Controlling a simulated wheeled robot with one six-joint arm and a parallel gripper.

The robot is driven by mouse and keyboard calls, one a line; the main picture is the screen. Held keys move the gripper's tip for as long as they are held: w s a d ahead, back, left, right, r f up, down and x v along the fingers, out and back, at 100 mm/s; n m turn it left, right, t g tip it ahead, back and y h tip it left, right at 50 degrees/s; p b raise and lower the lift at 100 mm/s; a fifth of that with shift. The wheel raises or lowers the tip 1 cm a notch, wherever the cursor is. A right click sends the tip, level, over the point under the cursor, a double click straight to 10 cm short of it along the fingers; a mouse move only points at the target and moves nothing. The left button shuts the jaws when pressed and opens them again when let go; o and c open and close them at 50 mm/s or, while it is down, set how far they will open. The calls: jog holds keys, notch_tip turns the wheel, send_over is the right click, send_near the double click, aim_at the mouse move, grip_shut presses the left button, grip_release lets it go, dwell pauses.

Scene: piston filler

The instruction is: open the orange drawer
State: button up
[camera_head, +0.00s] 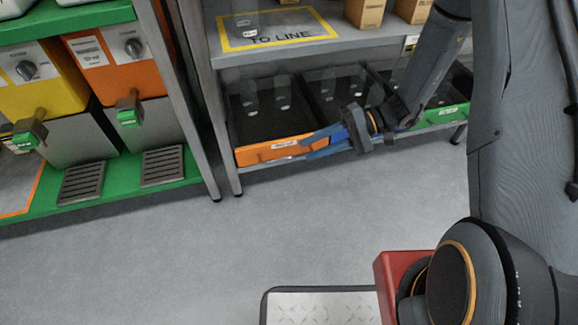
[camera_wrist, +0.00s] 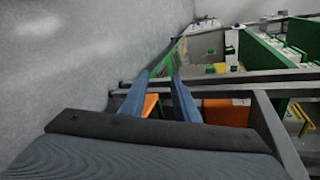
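The orange drawer front (camera_head: 280,148) is at the left end of the lower shelf in the head view, with a white label on top. It sits about level with the shelf's front edge. My gripper (camera_head: 308,147) is at its right end, with its blue fingers pointing left along the front. In the wrist view my gripper (camera_wrist: 160,78) has its two fingers apart. A strip of orange (camera_wrist: 151,104), apparently the drawer front, shows between them. I cannot tell whether the fingers touch it.
Behind the orange front is a dark bin (camera_head: 262,105) with clear bottles. A green-fronted bin (camera_head: 445,114) is to the right. A dispenser rack (camera_head: 190,95) stands close on the left.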

aim_at(294, 157)
jog(key=w+f+m+t+y+b, duration=0.1)
jog(key=w+f+t+y+b, duration=0.1)
jog(key=w+f+b, duration=0.45)
jog(key=w+f+m+t+y+b, duration=0.1)
jog(key=w+f+t+y+b, duration=0.15)
jog(key=f, duration=0.65)
jog(key=shift+h, duration=0.35)
jog(key=shift+w+a+f+b, duration=0.2)
jog(key=shift+a+b, duration=0.3)
jog(key=shift+a, duration=0.65)
jog(key=shift+w+a+f+b, duration=0.2)
jog(key=shift+a+b, duration=0.25)
jog(key=shift+a, duration=0.7)
jog(key=shift+w+a+f+b, duration=0.15)
jog(key=shift+a+b, duration=0.35)
jog(key=shift+a, duration=0.65)
jog(key=shift+c, duration=0.4)
grip_shut()
